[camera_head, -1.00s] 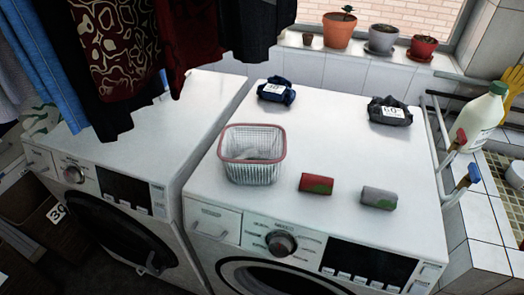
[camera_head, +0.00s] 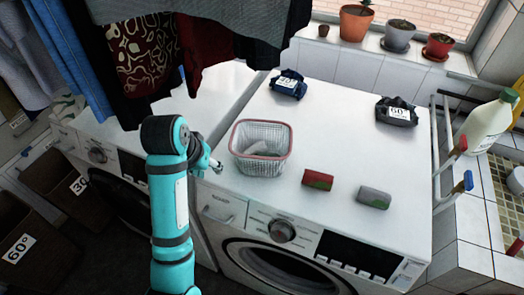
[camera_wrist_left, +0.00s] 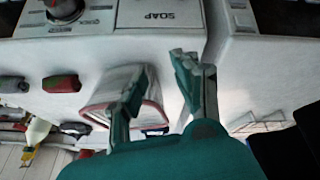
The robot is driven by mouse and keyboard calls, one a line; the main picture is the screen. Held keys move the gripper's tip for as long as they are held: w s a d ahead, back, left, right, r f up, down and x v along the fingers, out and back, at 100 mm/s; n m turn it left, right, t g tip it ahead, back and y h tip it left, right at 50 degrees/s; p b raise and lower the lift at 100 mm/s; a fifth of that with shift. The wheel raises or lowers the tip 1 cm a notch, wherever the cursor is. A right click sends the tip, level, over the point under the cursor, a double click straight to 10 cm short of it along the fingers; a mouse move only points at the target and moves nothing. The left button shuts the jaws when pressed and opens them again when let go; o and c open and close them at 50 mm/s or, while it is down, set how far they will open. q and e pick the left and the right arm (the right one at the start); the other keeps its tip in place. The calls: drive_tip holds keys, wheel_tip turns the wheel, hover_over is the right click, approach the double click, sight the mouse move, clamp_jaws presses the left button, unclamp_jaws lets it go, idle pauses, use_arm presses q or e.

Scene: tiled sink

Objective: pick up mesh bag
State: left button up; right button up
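The mesh bag (camera_head: 261,148) looks like an open, white mesh container with a pink-red rim. It stands upright on the right washing machine, with something pale inside. In the left wrist view the mesh bag (camera_wrist_left: 118,98) is partly hidden behind one finger. My left gripper (camera_head: 215,166) is just left of the bag, near the machine's front edge, and looks apart from it. My right gripper is in neither view.
A red roll (camera_head: 318,180) and a grey roll (camera_head: 374,197) lie right of the bag. A blue bundle (camera_head: 288,84) and a black bundle (camera_head: 397,112) lie behind. Hanging clothes (camera_head: 140,50) cover the upper left. A white bottle (camera_head: 487,122) stands right.

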use_arm(q)
drive_tip(key=p, duration=0.2)
approach(234, 140)
drive_tip(key=a+x, duration=0.1)
drive_tip(key=x, duration=0.4)
drive_tip(key=shift+w+d+f, duration=0.4)
drive_tip(key=shift+d+f, duration=0.05)
drive_tip(key=shift+f, duration=0.05)
drive_tip(key=p+x, duration=0.1)
drive_tip(key=x, duration=0.2)
drive_tip(key=shift+f, duration=0.2)
drive_tip(key=shift+w+f, duration=0.2)
drive_tip(key=shift+f, duration=0.25)
drive_tip(key=shift+f, duration=0.25)
